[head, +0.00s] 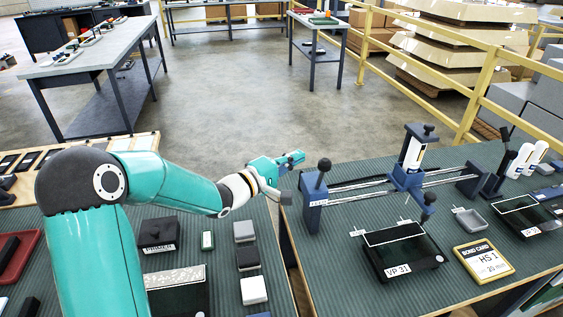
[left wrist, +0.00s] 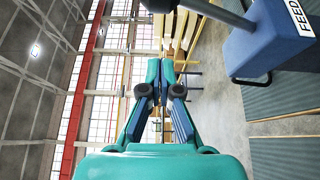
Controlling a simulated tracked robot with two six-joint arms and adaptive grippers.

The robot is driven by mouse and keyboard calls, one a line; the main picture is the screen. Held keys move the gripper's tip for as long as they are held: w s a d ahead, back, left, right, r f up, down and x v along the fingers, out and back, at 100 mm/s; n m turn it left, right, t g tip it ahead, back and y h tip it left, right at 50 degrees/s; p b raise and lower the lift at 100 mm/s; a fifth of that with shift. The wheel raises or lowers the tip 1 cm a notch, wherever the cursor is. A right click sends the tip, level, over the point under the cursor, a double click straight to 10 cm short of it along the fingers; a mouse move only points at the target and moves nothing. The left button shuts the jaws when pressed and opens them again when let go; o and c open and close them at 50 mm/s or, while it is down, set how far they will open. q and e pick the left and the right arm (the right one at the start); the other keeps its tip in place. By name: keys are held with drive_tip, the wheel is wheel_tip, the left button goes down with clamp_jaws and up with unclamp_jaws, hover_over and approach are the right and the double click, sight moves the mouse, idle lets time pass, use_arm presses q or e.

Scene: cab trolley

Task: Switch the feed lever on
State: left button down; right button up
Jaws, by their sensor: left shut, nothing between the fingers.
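The feed lever (head: 323,166) is a short rod with a black ball knob. It rises from a blue block (head: 314,208) at the left end of the rail device on the right-hand bench, leaning slightly right. In the left wrist view the block, lettered FEED (left wrist: 297,15), is at the upper right and the lever's dark rod (left wrist: 218,13) runs along the top edge. My left gripper (head: 296,158) is shut and empty, just left of the knob and apart from it. It also shows in the left wrist view (left wrist: 160,78). My right gripper is not in view.
A blue carriage (head: 408,178) sits on the device's two rails. In front lie a black tray (head: 400,262) marked VP 31 and a yellow-edged card (head: 484,260). A yellow railing (head: 480,100) stands behind. A gap separates the two green-topped benches.

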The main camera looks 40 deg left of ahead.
sight(321, 177)
use_arm(q)
drive_tip(key=x, duration=0.3)
drive_tip(key=shift+w+d+r+p, duration=0.1)
drive_tip(key=shift+w+d+p, duration=0.1)
drive_tip(key=shift+w+p, duration=0.15)
drive_tip(key=s+d, duration=0.2)
drive_tip(key=shift+d+p, duration=0.3)
drive_tip(key=shift+d, duration=0.05)
drive_tip(key=shift+s+d, duration=0.2)
